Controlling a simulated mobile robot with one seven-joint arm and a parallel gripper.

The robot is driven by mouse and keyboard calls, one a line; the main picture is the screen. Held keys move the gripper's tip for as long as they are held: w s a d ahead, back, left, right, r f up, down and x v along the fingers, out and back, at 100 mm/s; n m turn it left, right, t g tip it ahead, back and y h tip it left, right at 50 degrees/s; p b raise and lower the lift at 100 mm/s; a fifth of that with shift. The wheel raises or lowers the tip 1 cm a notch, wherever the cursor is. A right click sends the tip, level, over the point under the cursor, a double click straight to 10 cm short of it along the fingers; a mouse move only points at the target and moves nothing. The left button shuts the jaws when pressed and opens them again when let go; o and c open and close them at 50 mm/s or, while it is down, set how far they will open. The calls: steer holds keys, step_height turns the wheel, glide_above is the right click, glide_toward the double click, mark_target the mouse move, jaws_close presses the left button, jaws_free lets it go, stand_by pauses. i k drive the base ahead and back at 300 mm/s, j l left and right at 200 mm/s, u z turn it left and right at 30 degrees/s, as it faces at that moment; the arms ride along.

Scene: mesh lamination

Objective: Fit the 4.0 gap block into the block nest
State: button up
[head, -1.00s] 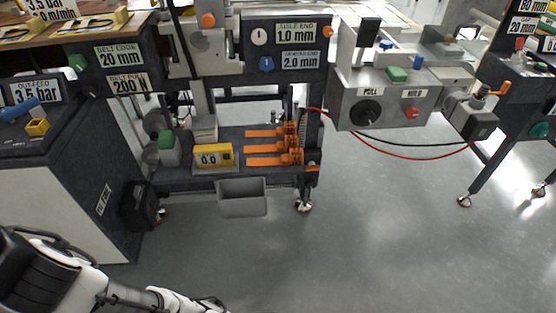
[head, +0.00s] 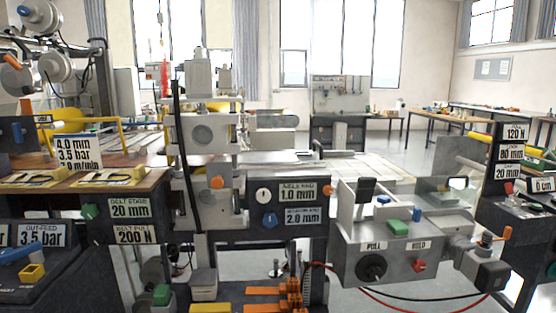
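I cannot make out a block marked 4.0 or a block nest for certain. Several orange pieces (head: 291,289) stand at the bottom edge, on the low shelf under the machine; their lower parts are cut off by the frame. The top of a yellow box (head: 210,308) shows left of them, also cut off. My gripper is not in view.
The machine's dark front panel (head: 262,238) carries labels 1.0 mm and 2.0 mm. A grey control box (head: 395,262) with PULL and HOLD labels juts out at the right, with red and black cables below. A dark bench (head: 40,290) stands at left.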

mark_target(272, 156)
steer(key=i+l, duration=0.3)
steer(key=i, duration=0.15)
steer(key=i+l, duration=0.3)
steer(key=i, duration=0.15)
